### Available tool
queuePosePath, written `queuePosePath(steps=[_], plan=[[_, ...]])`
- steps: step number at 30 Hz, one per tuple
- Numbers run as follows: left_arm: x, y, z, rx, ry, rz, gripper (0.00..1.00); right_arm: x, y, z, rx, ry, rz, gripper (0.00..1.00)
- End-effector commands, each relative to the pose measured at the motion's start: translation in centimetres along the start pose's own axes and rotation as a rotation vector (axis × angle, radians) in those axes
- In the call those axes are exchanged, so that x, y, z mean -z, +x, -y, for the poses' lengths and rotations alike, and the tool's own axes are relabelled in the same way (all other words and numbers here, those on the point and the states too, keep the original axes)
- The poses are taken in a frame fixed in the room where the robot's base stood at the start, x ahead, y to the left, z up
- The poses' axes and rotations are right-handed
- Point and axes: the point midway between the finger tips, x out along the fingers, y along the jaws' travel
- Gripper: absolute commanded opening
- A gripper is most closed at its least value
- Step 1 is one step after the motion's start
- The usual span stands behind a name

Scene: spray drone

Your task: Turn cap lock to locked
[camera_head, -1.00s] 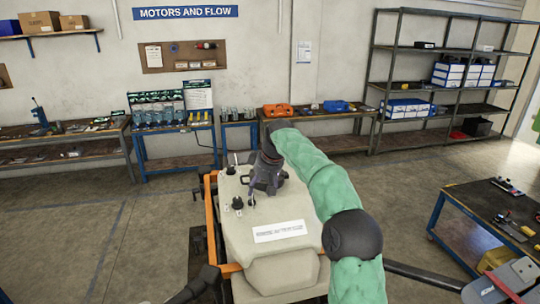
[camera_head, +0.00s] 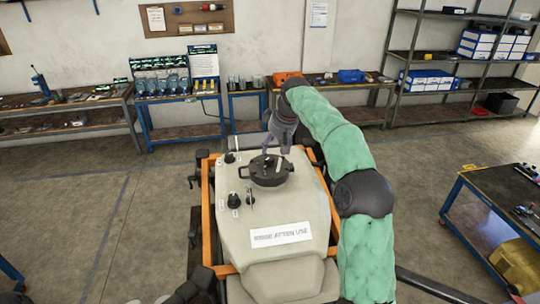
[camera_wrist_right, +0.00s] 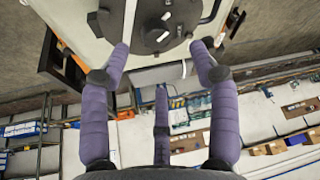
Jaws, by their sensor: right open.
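The round black cap (camera_head: 268,171) sits on top of the beige tank (camera_head: 285,207), with dark lugs at its rim and a small pale piece on top. The cap (camera_wrist_right: 155,30) also shows at the top of the right wrist view, with small white pieces on its face. My right gripper (camera_head: 284,146) is just behind and above the cap in the head view. Its purple fingers are spread and empty, and the fingertips (camera_wrist_right: 160,52) lie either side of the cap's lower edge in the wrist view. I cannot tell whether they touch it.
Small black knobs (camera_head: 233,200) stand left of the cap on the tank. An orange frame (camera_head: 205,215) surrounds the tank. A white label (camera_head: 281,235) is on its front. A blue-legged table (camera_head: 482,208) stands at the right. Benches and shelves line the wall; the floor at left is clear.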

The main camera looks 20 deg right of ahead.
Motion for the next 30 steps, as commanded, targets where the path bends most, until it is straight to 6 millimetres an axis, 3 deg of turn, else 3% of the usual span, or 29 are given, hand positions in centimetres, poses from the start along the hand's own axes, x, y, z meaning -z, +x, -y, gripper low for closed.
queuePosePath(steps=[6, 12, 25, 30], plan=[[0.1, -0.7, -0.3, 0.000, 0.001, -0.002, 0.40, -0.1, 4.0, 0.0, 0.001, 0.002, 0.005, 0.61], [0.0, -1.1, -0.4, 0.000, 0.001, -0.001, 0.40, 0.0, 6.3, 0.0, 0.001, 0.001, 0.003, 0.61], [0.0, -1.2, -0.5, 0.000, 0.001, -0.001, 0.40, -0.1, 7.2, 0.0, 0.000, 0.001, 0.001, 0.61], [0.0, -1.2, -0.5, 0.000, 0.001, -0.001, 0.40, 0.0, 7.2, 0.0, 0.000, 0.001, 0.000, 0.13]])
